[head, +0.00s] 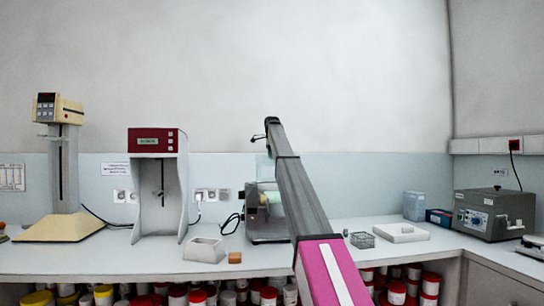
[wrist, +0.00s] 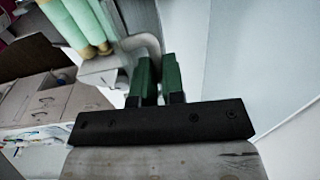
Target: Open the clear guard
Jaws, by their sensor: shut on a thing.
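The mill (head: 268,228) stands on the bench behind my arm, partly covered by it. Its pale green and cream rollers show at the upper left of the wrist view (wrist: 82,22). The clear guard (head: 265,168) shows as a faint, see-through panel above the rollers, and its outline is hard to make out. In the wrist view, my gripper (wrist: 158,62) has its two green fingers close together beside a bent grey part near the rollers. It is shut on what seems to be the guard's edge; the grip point itself is barely visible. In the head view my arm hides the gripper.
A white and red stand device (head: 153,140) and a cream instrument (head: 62,115) stand to the left. A grey open box (head: 206,250) and small brown block (head: 235,258) lie in front. A wire basket (head: 362,240) and grey unit (head: 493,213) are right. Red-lidded jars fill the shelf below.

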